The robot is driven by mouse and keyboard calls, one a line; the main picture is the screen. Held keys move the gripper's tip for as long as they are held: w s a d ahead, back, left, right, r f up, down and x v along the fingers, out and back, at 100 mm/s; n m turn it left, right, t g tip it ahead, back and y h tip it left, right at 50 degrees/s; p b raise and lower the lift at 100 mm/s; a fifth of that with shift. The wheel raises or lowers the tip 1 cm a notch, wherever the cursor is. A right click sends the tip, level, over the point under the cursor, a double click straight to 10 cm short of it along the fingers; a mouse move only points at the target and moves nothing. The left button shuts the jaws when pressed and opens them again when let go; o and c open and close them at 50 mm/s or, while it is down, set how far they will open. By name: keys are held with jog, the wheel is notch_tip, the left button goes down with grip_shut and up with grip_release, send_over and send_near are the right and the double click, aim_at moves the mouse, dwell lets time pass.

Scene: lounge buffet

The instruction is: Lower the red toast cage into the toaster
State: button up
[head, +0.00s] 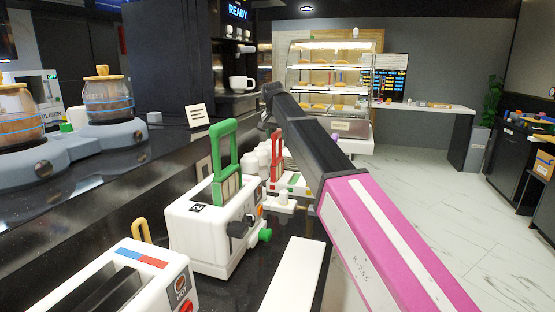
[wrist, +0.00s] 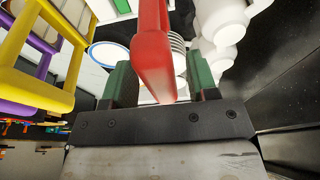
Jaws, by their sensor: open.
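The red toast cage (head: 275,152) stands upright in the farther white toaster (head: 297,181), its handle raised above the slot and partly hidden by my arm. In the wrist view, a red bar of the cage (wrist: 154,50) runs between the two green-padded fingers of my gripper (wrist: 159,70). The fingers are apart, with a gap on both sides of the bar. My gripper is not clearly visible in the head view, where my arm reaches over the counter.
A nearer white toaster marked 2 (head: 207,235) holds a raised green cage (head: 222,160). Another white toaster (head: 130,283) is at the front. In the wrist view, a yellow frame (wrist: 45,85) is close on the left and white rounded items (wrist: 222,25) on the right.

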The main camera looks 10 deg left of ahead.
grip_shut()
jog(key=shift+w+r+v, duration=0.1)
jog(key=shift+w+v, duration=0.15)
jog(key=shift+v, duration=0.9)
jog(key=shift+w+r+v, duration=0.1)
jog(key=shift+w+v, duration=0.2)
jog(key=shift+v, duration=0.8)
jog(key=shift+w+v, duration=0.25)
jog(key=shift+v, duration=0.9)
